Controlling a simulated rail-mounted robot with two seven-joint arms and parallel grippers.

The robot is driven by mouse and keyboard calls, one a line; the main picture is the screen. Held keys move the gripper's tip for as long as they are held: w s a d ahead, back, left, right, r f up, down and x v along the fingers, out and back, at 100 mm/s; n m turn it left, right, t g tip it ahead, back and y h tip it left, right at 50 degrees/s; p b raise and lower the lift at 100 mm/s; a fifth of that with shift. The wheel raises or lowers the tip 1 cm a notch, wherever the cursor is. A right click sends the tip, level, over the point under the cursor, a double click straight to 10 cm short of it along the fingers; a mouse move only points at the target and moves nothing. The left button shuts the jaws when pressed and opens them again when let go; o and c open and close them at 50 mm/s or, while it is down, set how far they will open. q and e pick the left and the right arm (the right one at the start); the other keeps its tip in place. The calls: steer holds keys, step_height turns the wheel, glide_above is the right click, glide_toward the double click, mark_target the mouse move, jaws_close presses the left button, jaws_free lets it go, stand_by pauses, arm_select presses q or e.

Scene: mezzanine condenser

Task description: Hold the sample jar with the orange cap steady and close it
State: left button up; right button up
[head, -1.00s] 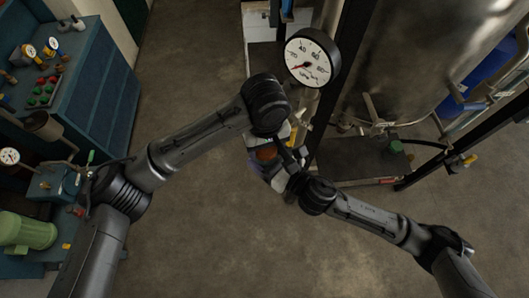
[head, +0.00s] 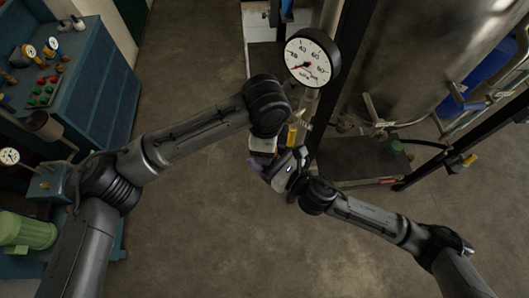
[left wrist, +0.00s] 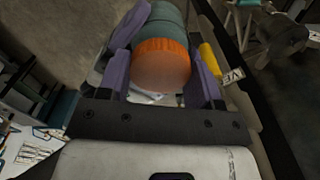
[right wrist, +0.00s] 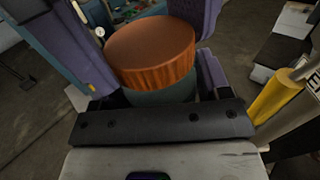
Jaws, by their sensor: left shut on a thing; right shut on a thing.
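The sample jar has a teal body (left wrist: 172,22) and a ribbed orange cap (left wrist: 161,64). In the left wrist view the cap lies between the purple fingers of my left gripper (left wrist: 162,72), which is shut on it. In the right wrist view the orange cap (right wrist: 154,50) faces the camera, with the teal body (right wrist: 160,96) below it. My right gripper (right wrist: 150,75) is shut on the body. Cap and body meet with no gap that I can see. In the head view the jar is hidden by my wrists and grippers.
A pressure gauge (head: 312,58) stands just beyond the grippers, with a metal tank (head: 420,55) and a dark post to the right. A teal control cabinet (head: 95,95) stands at the left, above a green motor (head: 25,230). The floor in front is clear.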

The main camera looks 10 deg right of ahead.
arm_select(q)
steer(key=m, duration=1.2)
steer(key=o, duration=1)
steer(key=shift+r, duration=2.25)
steer(key=shift+r, duration=0.1)
steer(key=shift+c, duration=0.3)
